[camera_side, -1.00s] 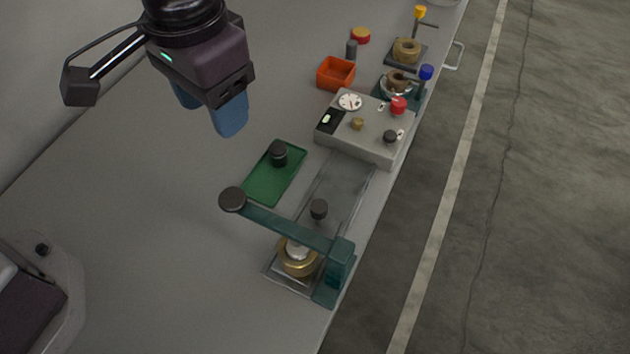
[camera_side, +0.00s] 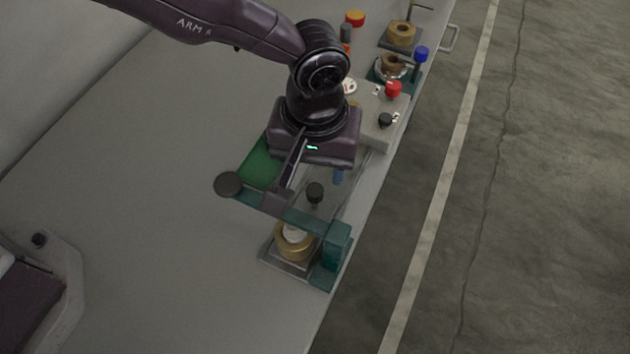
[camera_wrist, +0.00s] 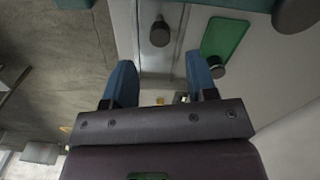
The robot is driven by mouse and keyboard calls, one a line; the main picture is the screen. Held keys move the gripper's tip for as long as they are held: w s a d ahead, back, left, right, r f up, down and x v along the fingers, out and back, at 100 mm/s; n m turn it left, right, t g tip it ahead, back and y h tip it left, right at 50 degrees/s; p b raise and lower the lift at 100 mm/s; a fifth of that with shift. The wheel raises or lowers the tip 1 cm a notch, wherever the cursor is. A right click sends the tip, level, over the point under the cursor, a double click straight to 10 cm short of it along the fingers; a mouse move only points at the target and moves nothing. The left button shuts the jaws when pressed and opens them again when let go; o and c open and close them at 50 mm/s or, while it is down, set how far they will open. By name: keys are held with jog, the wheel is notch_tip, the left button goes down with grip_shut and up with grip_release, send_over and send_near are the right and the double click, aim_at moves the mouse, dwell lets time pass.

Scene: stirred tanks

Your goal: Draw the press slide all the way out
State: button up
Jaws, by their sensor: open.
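The press has a teal frame (camera_side: 335,258), a teal lever arm ending in a dark round knob (camera_side: 228,185), and a brass ring (camera_side: 294,242) on its base. The press slide has a black knob (camera_side: 315,192) standing beside the lever, over a grey track; the knob also shows in the wrist view (camera_wrist: 160,34). My gripper (camera_wrist: 161,76) is open and empty, its blue fingers apart. In the wrist view the knob lies beyond the fingertips, roughly centred between them, not touching. In the side view my wrist hides one finger and part of the track.
A green tray (camera_side: 258,166) lies left of the track; a black knobbed piece beside it shows in the wrist view (camera_wrist: 217,71). A control box (camera_side: 385,108) with red and black knobs stands beyond the track. The bench is clear at left; its edge runs along the right.

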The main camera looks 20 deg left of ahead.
aim_at(315, 190)
notch_tip(315, 190, down, 6)
jog(key=shift+f, duration=0.1)
jog(key=shift+c, duration=0.4)
grip_shut()
jog(key=w, duration=1)
jog(key=shift+w+d, duration=0.1)
jog(key=shift+w, duration=1.15)
